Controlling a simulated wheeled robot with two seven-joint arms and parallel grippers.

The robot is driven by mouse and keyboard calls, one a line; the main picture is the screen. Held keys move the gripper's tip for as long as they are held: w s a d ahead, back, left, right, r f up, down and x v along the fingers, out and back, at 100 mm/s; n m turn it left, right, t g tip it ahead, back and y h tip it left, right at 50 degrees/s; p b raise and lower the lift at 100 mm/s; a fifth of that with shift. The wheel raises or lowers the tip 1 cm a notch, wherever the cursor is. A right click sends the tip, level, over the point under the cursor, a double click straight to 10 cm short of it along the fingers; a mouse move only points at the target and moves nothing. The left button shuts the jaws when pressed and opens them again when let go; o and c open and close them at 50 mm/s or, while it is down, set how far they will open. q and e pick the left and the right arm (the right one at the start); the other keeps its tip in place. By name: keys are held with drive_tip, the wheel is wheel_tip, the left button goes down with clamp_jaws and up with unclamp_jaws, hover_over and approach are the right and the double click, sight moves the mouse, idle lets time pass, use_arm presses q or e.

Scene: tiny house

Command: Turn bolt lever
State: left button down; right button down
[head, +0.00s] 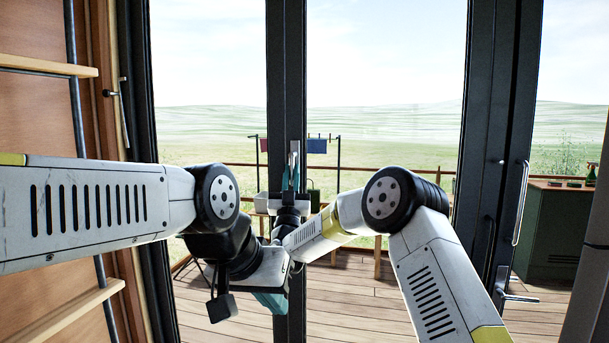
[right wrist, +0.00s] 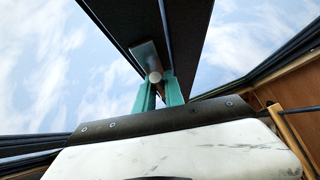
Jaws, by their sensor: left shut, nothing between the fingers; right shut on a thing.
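The bolt lever (head: 294,157) is a small metal handle on the dark upright frame of the glass door (head: 289,70). In the right wrist view its round pale end (right wrist: 155,77) shows between the teal fingers, below a metal plate (right wrist: 145,55). My right gripper (head: 291,173) points up along the frame and is shut on the lever; it also shows in the right wrist view (right wrist: 159,92). My left gripper (head: 272,302) is low, below the right one, with its teal fingers pointing down near the frame. It is shut and empty, partly hidden by its own wrist.
Both my arms cross close together in front of the door. A wooden ladder or shelf (head: 50,66) stands at the left. Another door with a long metal handle (head: 521,203) is at the right. A deck with a railing (head: 420,170) lies beyond the glass.

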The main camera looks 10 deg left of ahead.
drive_tip(key=c, duration=1.4)
unclamp_jaws()
drive_tip(key=shift+c, duration=0.2)
drive_tip(key=v, duration=0.7)
drive_tip(key=shift+s+f, duration=0.25)
drive_tip(key=shift+s, duration=0.05)
